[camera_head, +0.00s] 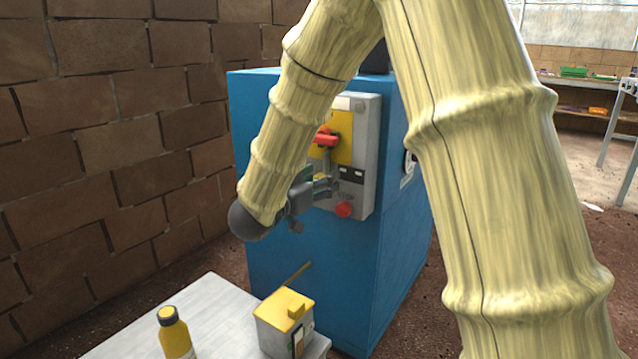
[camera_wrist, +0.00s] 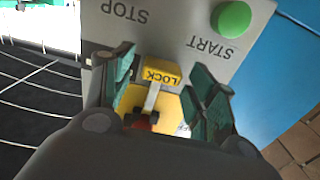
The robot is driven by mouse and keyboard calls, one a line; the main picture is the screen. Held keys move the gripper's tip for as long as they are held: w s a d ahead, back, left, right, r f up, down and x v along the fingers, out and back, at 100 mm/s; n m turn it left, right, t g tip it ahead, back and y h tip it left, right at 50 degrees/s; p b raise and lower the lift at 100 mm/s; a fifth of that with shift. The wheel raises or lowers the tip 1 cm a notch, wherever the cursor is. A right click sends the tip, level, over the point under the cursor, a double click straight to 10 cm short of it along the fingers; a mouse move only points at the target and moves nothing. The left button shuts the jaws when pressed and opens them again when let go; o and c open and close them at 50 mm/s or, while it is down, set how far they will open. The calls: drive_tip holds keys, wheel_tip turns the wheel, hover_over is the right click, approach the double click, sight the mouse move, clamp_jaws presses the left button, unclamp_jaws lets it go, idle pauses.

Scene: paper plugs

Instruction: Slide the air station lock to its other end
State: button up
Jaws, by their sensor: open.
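The air station is a blue cabinet (camera_head: 290,265) with a grey panel (camera_head: 363,125) on its front. The lock (camera_wrist: 162,75) is a small yellow tab marked LOCK, seen upside down in the wrist view, by a pale strip on the panel. My gripper (camera_head: 327,184) is at the panel in the head view. In the wrist view my gripper (camera_wrist: 160,68) is open, with one green-padded finger on each side of the lock. Both fingers look apart from it. I cannot make out the lock in the head view.
A red handle (camera_head: 326,137) sits on a yellow plate above my gripper, and a red knob (camera_head: 344,209) is below. A green START button (camera_wrist: 231,19) is nearby. A white table (camera_head: 205,302) holds a yellow bottle (camera_head: 175,338) and a yellow-lidded box (camera_head: 272,325). A brick wall stands left.

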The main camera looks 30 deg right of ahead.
drive_tip(key=shift+d, duration=0.1)
clamp_jaws()
drive_tip(key=shift+r+p, duration=1.3)
drive_tip(key=shift+p, duration=0.7)
unclamp_jaws()
drive_tip(key=shift+r, duration=0.15)
drive_tip(key=v, duration=1.2)
